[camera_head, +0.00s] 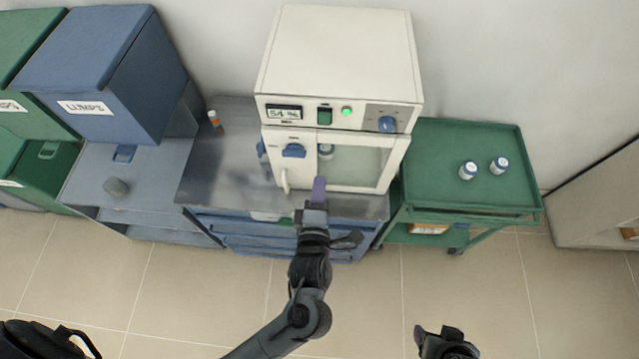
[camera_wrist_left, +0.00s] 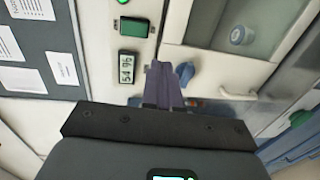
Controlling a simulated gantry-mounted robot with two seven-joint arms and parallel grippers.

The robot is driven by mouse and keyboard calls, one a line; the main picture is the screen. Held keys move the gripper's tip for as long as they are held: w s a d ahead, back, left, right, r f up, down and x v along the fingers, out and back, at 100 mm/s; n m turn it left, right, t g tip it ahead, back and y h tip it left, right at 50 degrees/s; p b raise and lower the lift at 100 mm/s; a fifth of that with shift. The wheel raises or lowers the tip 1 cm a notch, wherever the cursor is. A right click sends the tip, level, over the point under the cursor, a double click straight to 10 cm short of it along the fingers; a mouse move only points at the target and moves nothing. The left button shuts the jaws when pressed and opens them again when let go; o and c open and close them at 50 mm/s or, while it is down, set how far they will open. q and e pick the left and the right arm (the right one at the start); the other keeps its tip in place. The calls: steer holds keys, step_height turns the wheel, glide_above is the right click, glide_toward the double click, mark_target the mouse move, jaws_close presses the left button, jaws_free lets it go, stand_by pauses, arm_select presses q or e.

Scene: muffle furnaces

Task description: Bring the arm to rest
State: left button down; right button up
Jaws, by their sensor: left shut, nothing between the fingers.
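My left gripper (camera_head: 318,190) is shut and empty, its purple fingers pointing at the lower front of the white furnace (camera_head: 338,55). In the left wrist view the closed fingers (camera_wrist_left: 165,85) overlap the furnace front beside a blue knob (camera_wrist_left: 187,74). I cannot tell whether they touch it. The furnace door (camera_head: 358,165) looks closed, and a jar (camera_head: 326,151) shows behind its window. The furnace's green light (camera_head: 346,111) is on. A dark part of my body shows at the bottom right of the head view, but no right fingers can be made out.
The furnace stands on a metal-topped bench (camera_head: 225,170) with an orange-capped bottle (camera_head: 215,121). A green cart (camera_head: 440,150) at the right carries two white jars (camera_head: 468,170) (camera_head: 499,165). The tiled floor (camera_head: 180,290) in front is open.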

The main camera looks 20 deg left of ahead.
arm_select(q)
steer(key=s+a+r+m+g+h+p, duration=0.25)
steer(key=s+a+m+p, duration=0.25)
steer(key=a+p, duration=0.3)
steer(key=s+f+m+g+h+p, duration=0.1)
steer(key=s+f+m+g+h, duration=0.1)
steer(key=s+m+g, duration=0.7)
steer(key=s+m+h, duration=0.1)
steer(key=s+m, duration=0.3)
steer(key=m, duration=0.5)
steer(key=shift+f+m+g, duration=0.15)
steer(key=shift+m+g, duration=0.2)
steer(key=shift+m, duration=0.05)
